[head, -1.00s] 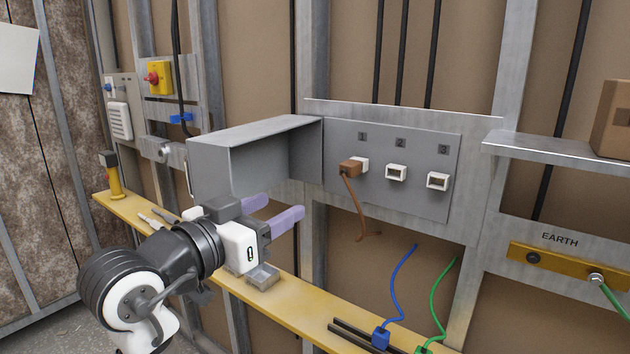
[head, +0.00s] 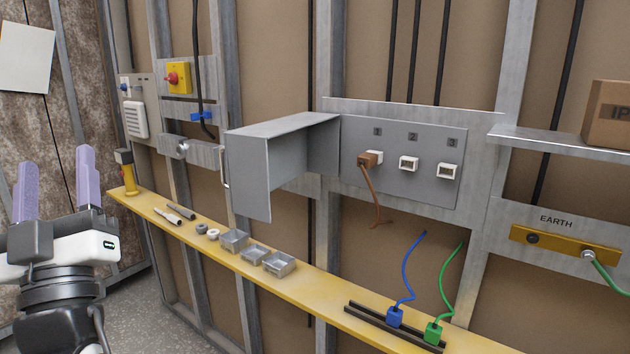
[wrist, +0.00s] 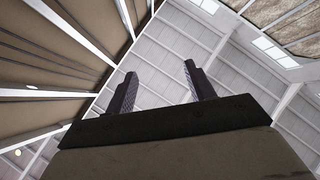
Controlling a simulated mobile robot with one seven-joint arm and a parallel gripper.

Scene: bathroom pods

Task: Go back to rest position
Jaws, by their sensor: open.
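My gripper (head: 57,182) is at the far left of the head view, with its two purple fingers pointing up. It is open and empty, well apart from the wall panel and the shelf. In the wrist view my gripper (wrist: 160,90) shows both fingers spread, with nothing between them, against the ceiling. The brown plug (head: 368,160) sits at socket 1 of the grey panel (head: 395,190), its brown cable hanging down. Sockets 2 (head: 408,163) and 3 (head: 447,171) have nothing plugged in.
An open grey box cover (head: 249,170) juts out left of the panel. A yellow shelf (head: 325,300) holds small metal trays (head: 234,240), a blue plug (head: 395,317) and a green plug (head: 433,332). A cardboard box (head: 606,112) stands upper right. Floor shows at lower left.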

